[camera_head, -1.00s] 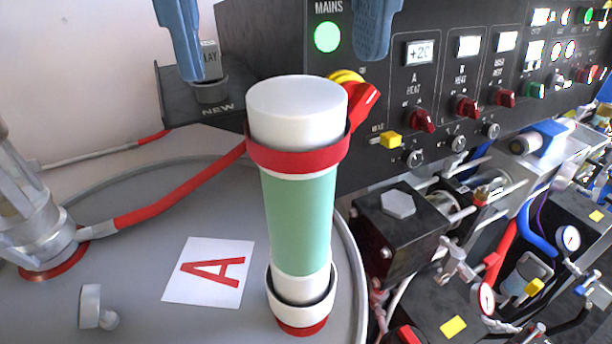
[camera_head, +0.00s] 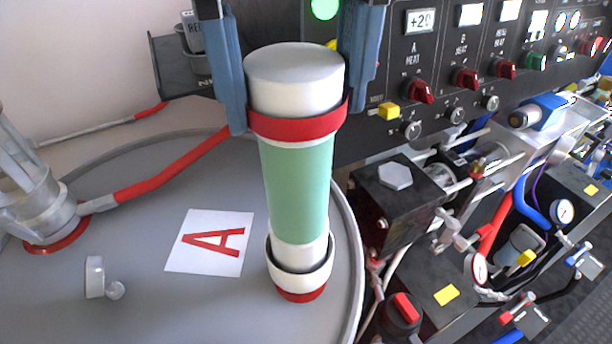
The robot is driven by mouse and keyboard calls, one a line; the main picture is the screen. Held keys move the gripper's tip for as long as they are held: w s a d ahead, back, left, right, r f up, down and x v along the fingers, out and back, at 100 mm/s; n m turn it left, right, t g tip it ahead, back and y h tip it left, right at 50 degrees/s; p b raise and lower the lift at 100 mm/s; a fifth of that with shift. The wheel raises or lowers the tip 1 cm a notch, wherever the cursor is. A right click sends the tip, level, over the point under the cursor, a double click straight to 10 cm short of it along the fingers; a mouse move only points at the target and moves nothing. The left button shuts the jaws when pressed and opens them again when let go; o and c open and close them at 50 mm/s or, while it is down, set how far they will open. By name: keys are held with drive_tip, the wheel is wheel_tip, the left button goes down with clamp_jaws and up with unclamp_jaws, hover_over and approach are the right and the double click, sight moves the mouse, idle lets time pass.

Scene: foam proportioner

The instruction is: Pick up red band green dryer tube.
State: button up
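The dryer tube (camera_head: 298,190) stands upright on the grey drum lid, with a white cap, a red band (camera_head: 297,125) near the top and a green body. Its foot sits in a white ring holder with a red base (camera_head: 300,275). My gripper (camera_head: 296,110) points down around the tube's top, one blue finger on the left side and one on the right. The fingers are spread, with a small gap showing at the left of the cap.
The grey drum lid (camera_head: 130,310) carries a paper marked A (camera_head: 211,242), a small grey fitting (camera_head: 97,278) and a metal pump fitting (camera_head: 35,190) with a red-banded hose (camera_head: 170,175). The black control panel (camera_head: 440,80) is close behind the tube. Machinery crowds the right.

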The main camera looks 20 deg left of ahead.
clamp_jaws()
idle(0.5)
drive_tip(key=shift+r, duration=0.1)
